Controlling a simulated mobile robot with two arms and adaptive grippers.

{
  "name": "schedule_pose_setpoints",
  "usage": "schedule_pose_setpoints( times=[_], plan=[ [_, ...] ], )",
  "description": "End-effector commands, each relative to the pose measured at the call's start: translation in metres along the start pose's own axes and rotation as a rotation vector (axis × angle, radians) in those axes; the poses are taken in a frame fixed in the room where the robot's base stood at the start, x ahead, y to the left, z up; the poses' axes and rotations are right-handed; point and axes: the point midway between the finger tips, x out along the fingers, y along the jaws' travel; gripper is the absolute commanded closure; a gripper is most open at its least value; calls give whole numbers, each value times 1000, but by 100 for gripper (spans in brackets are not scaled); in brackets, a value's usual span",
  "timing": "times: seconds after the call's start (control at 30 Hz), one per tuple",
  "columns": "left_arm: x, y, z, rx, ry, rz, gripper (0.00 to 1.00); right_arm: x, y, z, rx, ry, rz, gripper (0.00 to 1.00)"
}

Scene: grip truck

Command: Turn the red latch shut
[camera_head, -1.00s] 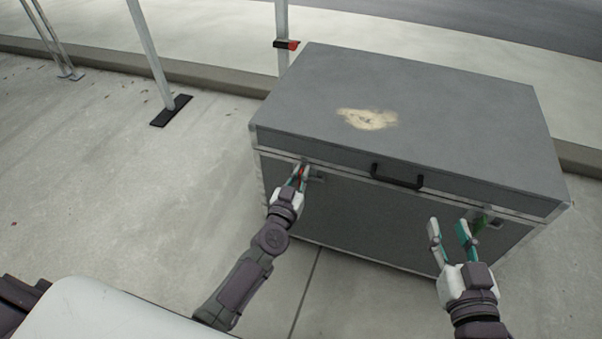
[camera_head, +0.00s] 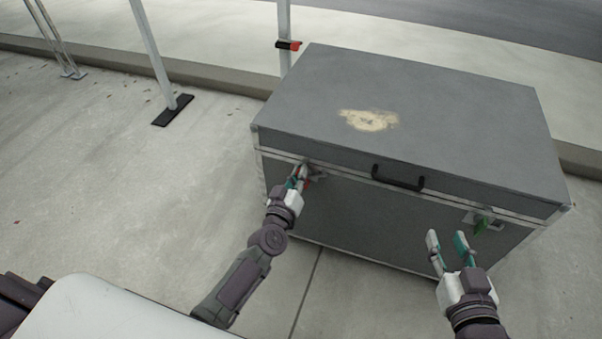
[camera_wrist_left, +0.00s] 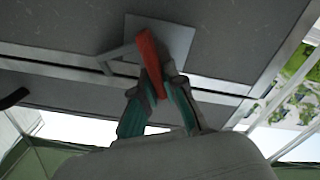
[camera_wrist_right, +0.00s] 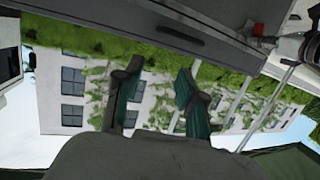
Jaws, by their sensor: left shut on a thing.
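A grey case (camera_head: 420,110) with metal edging stands on the pavement. The red latch (camera_wrist_left: 150,62) is on its front at the left; in the left wrist view its red lever lies between my left fingers, on a metal plate (camera_wrist_left: 172,38). My left gripper (camera_head: 297,178) is shut on the red latch, and its fingers hide part of it in the head view. A green latch (camera_head: 482,224) is on the front at the right. My right gripper (camera_head: 450,245) is open and empty, in front of the case and apart from the green latch.
A black handle (camera_head: 398,178) is on the case front between the latches. Metal posts (camera_head: 152,55) stand behind and to the left, one on a black foot (camera_head: 172,110). A kerb runs behind the case.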

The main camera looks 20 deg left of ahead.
Motion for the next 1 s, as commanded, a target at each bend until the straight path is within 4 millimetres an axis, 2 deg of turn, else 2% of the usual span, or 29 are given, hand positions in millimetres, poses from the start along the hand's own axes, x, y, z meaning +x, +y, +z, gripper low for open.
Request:
schedule_pose_setpoints(
  times=[0.27, 0.67, 1.0],
  plan=[
    [0, -6, 2, -263, -1, -1, 100, 0, 0, -6, 0, 43, -1, 60],
    [0, -12, 6, -643, -1, -1, 100, 1, -7, -43, 2, 252, -17, 60],
    [0, -15, 9, -917, -1, -1, 100, -8, -11, -76, 7, 456, -27, 60]
  ],
)
